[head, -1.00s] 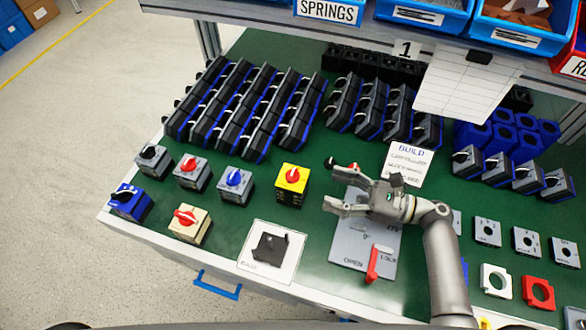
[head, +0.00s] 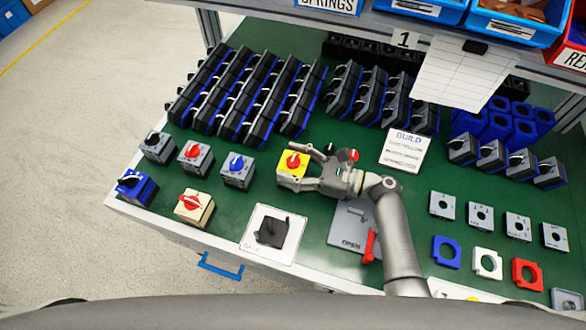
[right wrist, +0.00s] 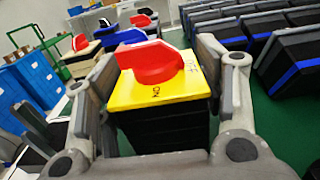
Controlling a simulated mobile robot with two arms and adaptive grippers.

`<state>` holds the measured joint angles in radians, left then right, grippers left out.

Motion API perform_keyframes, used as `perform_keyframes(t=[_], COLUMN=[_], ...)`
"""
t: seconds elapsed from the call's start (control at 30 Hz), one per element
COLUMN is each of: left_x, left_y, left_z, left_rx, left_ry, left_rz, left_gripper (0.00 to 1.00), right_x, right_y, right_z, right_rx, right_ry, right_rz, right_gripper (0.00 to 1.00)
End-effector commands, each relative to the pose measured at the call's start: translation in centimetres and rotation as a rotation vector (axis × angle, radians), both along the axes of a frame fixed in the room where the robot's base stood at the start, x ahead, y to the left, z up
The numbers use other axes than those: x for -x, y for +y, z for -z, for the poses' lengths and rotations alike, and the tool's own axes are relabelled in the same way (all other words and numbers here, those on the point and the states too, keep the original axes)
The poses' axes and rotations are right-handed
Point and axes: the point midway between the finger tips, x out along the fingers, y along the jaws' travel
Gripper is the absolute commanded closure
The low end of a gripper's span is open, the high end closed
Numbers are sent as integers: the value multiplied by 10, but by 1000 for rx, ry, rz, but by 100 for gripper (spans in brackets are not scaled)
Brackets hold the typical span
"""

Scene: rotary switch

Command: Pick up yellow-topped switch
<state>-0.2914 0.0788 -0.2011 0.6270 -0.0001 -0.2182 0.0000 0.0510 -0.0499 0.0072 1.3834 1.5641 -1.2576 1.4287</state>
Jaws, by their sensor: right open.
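The yellow-topped switch (head: 288,174) has a red knob and a black body, and stands on the green bench at the right end of a row of switches. In the right wrist view the yellow-topped switch (right wrist: 160,90) sits between the two fingers, its top facing the camera. My right gripper (head: 303,167) is open, with its fingers reaching around the switch from the right; part of the switch's right side is hidden by them. The open right gripper (right wrist: 158,95) shows a finger on each side of the switch. My left gripper is not in view.
Grey switches with blue (head: 237,170), red (head: 195,157) and black knobs stand to the left. A cream switch (head: 193,207) and a white pad with a black part (head: 250,238) are in front. Rows of black-and-blue switches stand behind. A grey panel with a red lever (head: 370,245) lies below my wrist.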

Motion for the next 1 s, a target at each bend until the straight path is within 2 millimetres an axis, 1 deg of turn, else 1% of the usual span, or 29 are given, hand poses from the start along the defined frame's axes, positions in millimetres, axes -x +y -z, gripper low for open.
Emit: perform_keyframes(t=[0.1,0.3,0.4,0.63,0.77,0.87,0.97,1.0], left_x=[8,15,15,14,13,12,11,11], left_y=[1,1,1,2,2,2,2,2], left_z=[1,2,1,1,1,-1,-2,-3], left_rx=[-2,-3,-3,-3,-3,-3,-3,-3], left_ry=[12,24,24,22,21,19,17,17], left_rz=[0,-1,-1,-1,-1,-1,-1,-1], left_gripper=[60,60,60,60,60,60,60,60], right_x=[0,0,0,0,0,-1,-1,-1], right_y=[-1,-1,-1,-1,-1,-1,-1,-1], right_z=[0,0,-1,-1,-8,-17,-33,-41], right_rx=[1,0,-1,0,-1,0,0,2], right_ry=[0,0,-1,-2,-3,-5,-6,-8], right_rz=[1,1,1,1,1,1,1,1], right_gripper=[39,64,75,75,75,75,75,75])
